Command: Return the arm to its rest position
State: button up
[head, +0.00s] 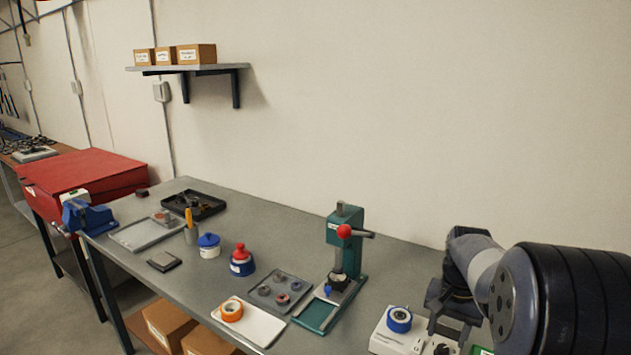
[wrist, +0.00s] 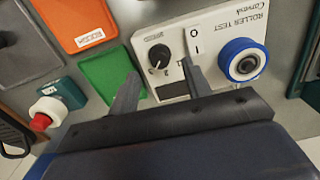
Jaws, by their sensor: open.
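My arm reaches in from the right in the head view, with my gripper (head: 447,322) pointing down over the bench's right end. In the wrist view my gripper (wrist: 160,82) is open, its two dark fingers spread with nothing between them. The fingers are over a white box marked ROLLER TEST (wrist: 168,45), which has a knob, a switch and a blue-rimmed roller (wrist: 243,60). I cannot tell the exact gap between the fingertips and the box. The roller also shows in the head view (head: 399,318), just left of my gripper.
A green press with a red knob (head: 344,231) stands left of my arm. Farther left are a parts tray (head: 262,306), a white tray with an orange-rimmed roller (head: 231,310), and bottles. A green tray (wrist: 108,80) and an orange tray (wrist: 75,22) lie beside the box.

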aim_at(443, 348)
notch_tip(443, 348, down, 4)
jog(key=shift+r, duration=0.1)
dwell(0.6)
